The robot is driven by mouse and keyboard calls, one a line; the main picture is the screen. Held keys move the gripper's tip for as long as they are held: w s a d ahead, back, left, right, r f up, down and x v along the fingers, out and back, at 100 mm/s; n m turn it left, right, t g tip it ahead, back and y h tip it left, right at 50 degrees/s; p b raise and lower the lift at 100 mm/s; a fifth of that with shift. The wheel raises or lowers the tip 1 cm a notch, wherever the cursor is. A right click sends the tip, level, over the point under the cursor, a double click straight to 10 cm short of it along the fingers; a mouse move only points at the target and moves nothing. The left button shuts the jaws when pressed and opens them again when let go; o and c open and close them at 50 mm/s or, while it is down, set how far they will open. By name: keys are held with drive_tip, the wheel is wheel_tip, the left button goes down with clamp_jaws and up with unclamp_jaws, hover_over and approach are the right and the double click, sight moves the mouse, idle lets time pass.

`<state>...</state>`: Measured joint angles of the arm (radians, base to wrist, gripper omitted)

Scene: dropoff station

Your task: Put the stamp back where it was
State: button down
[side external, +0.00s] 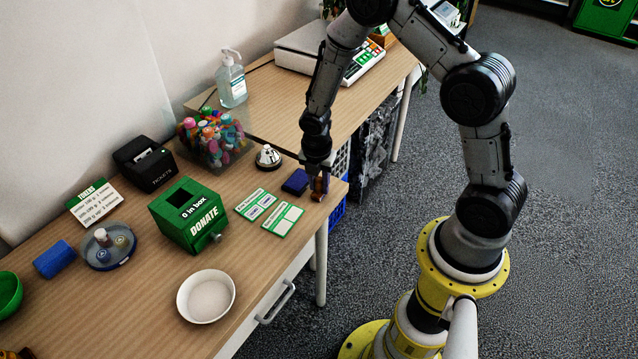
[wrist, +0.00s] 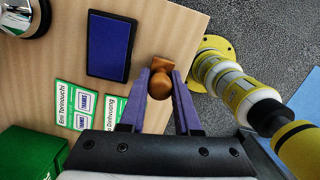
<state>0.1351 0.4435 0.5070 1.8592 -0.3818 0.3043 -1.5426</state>
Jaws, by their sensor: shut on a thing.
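The stamp shows its round brown wooden handle and a wooden base in the wrist view (wrist: 160,84). My gripper (side external: 319,184) is shut on it, with one purple finger on each side of the handle. The stamp is upright near the table's front right corner, just right of the dark blue ink pad (side external: 295,181). The pad also lies left of the stamp in the wrist view (wrist: 109,46). I cannot tell whether the stamp's base touches the table. Two green and white cards (side external: 255,205) lie left of the pad; one has THANKS stamps on it (wrist: 78,104).
A silver bell (side external: 268,157) stands behind the pad. The green donation box (side external: 188,216), a white bowl (side external: 206,296) and a clear tub of colourful items (side external: 212,141) stand farther left. The table's (side external: 133,305) front and right edges are close to my gripper.

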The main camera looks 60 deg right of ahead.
drive_tip(key=shift+f, duration=0.15)
drive_tip(key=c, duration=0.6)
unclamp_jaws()
wheel_tip(320, 180, up, 12)
drive_tip(key=a, duration=0.1)
wheel_tip(320, 180, up, 13)
drive_tip(key=m+t, duration=0.2)
drive_tip(key=m, duration=0.7)
hover_over(317, 196)
drive_tip(key=s+a, duration=0.3)
drive_tip(key=s, duration=0.4)
drive_tip(key=s+a+r+m+t, duration=0.1)
drive_tip(key=s+r+m, duration=0.1)
drive_tip(key=s+m, duration=0.1)
drive_tip(key=s+a+r+m+t+y, duration=0.1)
drive_tip(key=s+r+m, duration=0.1)
drive_tip(key=s+m, duration=0.2)
drive_tip(key=s+a+r+m+t, duration=0.1)
drive_tip(key=s+m, duration=0.3)
drive_tip(key=s, duration=0.2)
drive_tip(key=shift+s+r, duration=0.2)
drive_tip(key=shift+r, duration=0.2)
